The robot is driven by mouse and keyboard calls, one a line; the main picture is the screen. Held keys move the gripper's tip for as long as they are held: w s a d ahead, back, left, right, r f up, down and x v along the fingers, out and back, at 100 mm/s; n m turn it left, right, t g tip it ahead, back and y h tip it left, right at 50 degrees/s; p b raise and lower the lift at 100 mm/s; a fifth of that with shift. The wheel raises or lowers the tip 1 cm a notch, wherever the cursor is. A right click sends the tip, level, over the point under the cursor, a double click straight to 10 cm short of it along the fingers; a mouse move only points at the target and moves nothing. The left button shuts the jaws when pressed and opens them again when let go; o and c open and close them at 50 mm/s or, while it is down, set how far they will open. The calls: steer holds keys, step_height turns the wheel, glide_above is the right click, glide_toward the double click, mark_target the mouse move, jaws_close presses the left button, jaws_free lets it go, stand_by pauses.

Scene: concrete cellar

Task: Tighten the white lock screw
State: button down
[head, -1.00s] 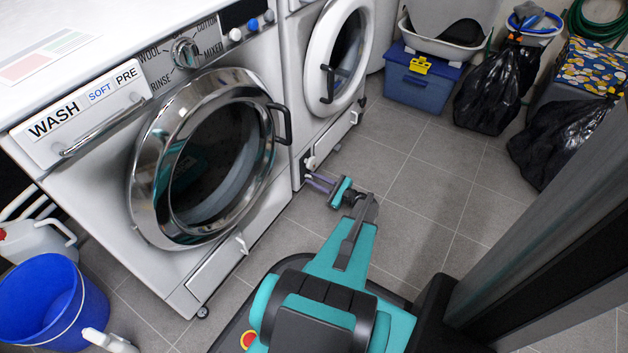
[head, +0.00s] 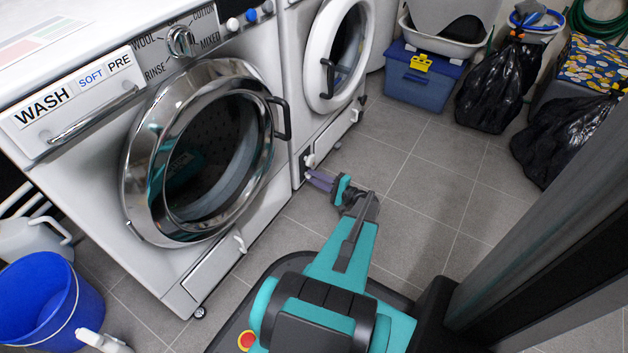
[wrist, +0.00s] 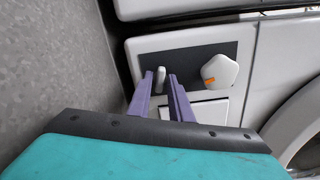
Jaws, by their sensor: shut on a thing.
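The white lock screw (wrist: 160,77) is a small, thin, upright wing on a dark plate low on the second machine's front. My gripper's purple fingers (wrist: 160,88) reach up to the plate in the wrist view, one on each side of the wing, and are shut on it. In the head view my gripper (head: 319,180) is at the lower left corner of the right-hand machine (head: 325,147). The screw is too small and covered to make out there.
A white many-sided knob (wrist: 219,71) with an orange mark sits right of the screw on the same dark plate (wrist: 195,58). The chrome-doored washer (head: 205,150) stands at left. Tiled floor is clear to the right, up to a blue box (head: 418,88) and black bags (head: 490,95).

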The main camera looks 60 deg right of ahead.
steer(key=shift+n, duration=0.5)
steer(key=c, duration=1.8)
jaws_free()
steer(key=shift+c, duration=0.2)
steer(key=shift+s, duration=0.1)
steer(key=s+p, duration=0.4)
steer(key=s, duration=0.9)
steer(key=shift+s+p, duration=0.35)
steer(key=shift+r, duration=0.15)
